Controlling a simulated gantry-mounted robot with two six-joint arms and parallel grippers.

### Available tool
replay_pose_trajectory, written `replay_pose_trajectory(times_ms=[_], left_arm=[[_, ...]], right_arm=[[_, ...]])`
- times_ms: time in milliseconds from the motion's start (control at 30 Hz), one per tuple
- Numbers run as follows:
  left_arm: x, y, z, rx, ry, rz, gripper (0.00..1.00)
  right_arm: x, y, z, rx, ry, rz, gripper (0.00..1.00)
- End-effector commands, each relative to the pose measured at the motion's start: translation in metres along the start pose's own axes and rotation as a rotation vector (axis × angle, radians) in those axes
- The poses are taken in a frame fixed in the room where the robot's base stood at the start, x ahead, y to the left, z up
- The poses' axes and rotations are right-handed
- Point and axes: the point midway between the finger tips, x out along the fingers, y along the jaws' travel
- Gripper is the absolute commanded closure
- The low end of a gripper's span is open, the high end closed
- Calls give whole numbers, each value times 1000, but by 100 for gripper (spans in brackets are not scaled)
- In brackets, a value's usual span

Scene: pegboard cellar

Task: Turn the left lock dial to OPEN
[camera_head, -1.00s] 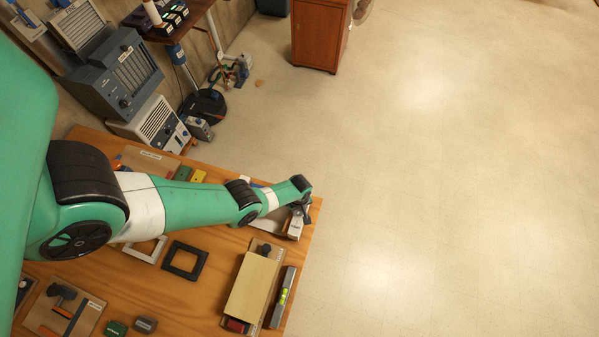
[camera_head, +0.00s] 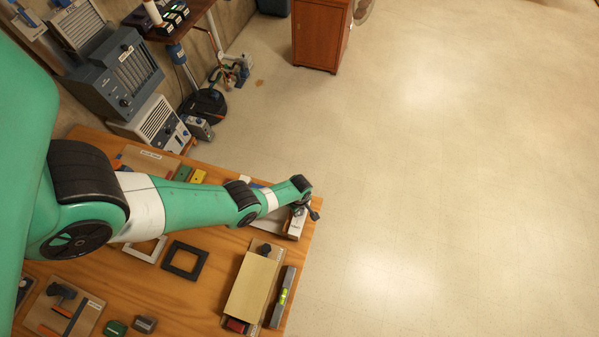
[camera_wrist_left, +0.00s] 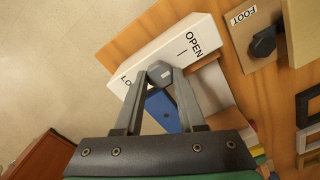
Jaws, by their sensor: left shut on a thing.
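The lock is a white block at the table's right edge, seen in the head view (camera_head: 296,221) and in the left wrist view (camera_wrist_left: 190,35). It carries the word OPEN on one side and a partly covered word starting "LO" on the other. Its grey faceted dial (camera_wrist_left: 159,69) sits between these words, with a small light mark on its face. My left gripper (camera_wrist_left: 156,78) is shut on the dial, one finger on each side. In the head view my left wrist hides the dial. My right gripper is out of view.
A board labelled FOOT with a dark knob (camera_wrist_left: 263,43) stands beside the lock. A blue piece (camera_wrist_left: 163,108) lies below the fingers. A dark square frame (camera_head: 185,260) and a spirit level (camera_head: 282,297) are on the table. Open floor lies right of the table.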

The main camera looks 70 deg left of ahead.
Motion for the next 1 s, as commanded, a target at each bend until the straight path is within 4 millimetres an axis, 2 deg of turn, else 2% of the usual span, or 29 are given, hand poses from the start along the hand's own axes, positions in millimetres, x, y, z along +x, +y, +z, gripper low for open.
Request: replay_pose_trajectory(times_ms=[100, 133, 267, 667, 867, 1000], left_arm=[[1, 0, 0, -1, 0, 1, 100], [1, 0, 0, -1, 0, 1, 56], [1, 0, 0, -1, 0, 0, 32], [-6, 0, 0, 0, 0, 0, 31], [-36, 0, 0, 0, 0, 0, 31], [-67, 0, 0, 0, 0, 0, 31]], right_arm=[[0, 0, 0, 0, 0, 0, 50], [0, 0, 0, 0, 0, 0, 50], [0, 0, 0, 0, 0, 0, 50], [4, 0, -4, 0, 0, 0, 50], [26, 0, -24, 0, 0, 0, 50], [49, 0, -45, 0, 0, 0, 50]])
